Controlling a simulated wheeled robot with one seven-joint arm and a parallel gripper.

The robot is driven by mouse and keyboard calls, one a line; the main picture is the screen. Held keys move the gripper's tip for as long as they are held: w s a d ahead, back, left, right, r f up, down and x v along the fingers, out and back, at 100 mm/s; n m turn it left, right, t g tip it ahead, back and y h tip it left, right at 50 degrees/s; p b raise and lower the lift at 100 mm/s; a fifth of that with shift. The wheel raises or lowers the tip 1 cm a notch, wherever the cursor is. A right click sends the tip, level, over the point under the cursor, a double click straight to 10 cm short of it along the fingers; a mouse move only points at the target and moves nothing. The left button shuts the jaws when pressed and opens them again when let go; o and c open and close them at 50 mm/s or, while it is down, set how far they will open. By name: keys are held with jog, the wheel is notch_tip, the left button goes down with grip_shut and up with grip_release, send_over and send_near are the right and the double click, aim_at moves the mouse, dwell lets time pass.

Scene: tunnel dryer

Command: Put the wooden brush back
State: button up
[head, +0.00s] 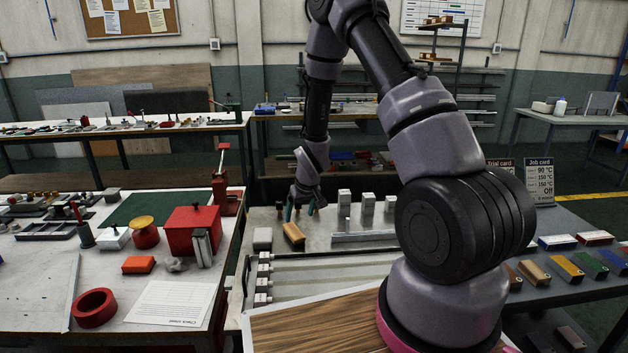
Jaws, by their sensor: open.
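A small orange-brown wooden block (293,234), which looks like the wooden brush, lies tilted on the grey metal bench (335,278) in the middle of the head view. Its bristles cannot be made out. My gripper (299,210) hangs from my arm just behind and above this block in the picture. Its two greenish fingers are apart with nothing visible between them. Whether the fingers are over the block or beyond it is hard to tell.
Grey blocks (344,197) stand behind and right of my gripper, beside a long metal bar (364,236). A red box (192,230) and a red ring (94,308) are on the left table. Several coloured blocks (565,267) line the right table.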

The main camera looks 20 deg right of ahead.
jog(key=s+d+r+m+t, duration=0.1)
jog(key=s+d+r+m, duration=0.15)
jog(key=r, duration=1.05)
jog(key=s+d+r+m, duration=0.15)
jog(key=s+r, duration=0.25)
jog(key=r, duration=1)
jog(key=s+r+m, duration=0.1)
jog(key=s+r, duration=0.6)
jog(key=s, duration=0.3)
jog(key=s+r+m+t+y, duration=0.1)
jog(key=s+r, duration=0.7)
jog(key=s, duration=0.3)
jog(key=shift+s+d+t, duration=0.2)
jog(key=shift+d+t, duration=0.1)
jog(key=shift+d, duration=0.05)
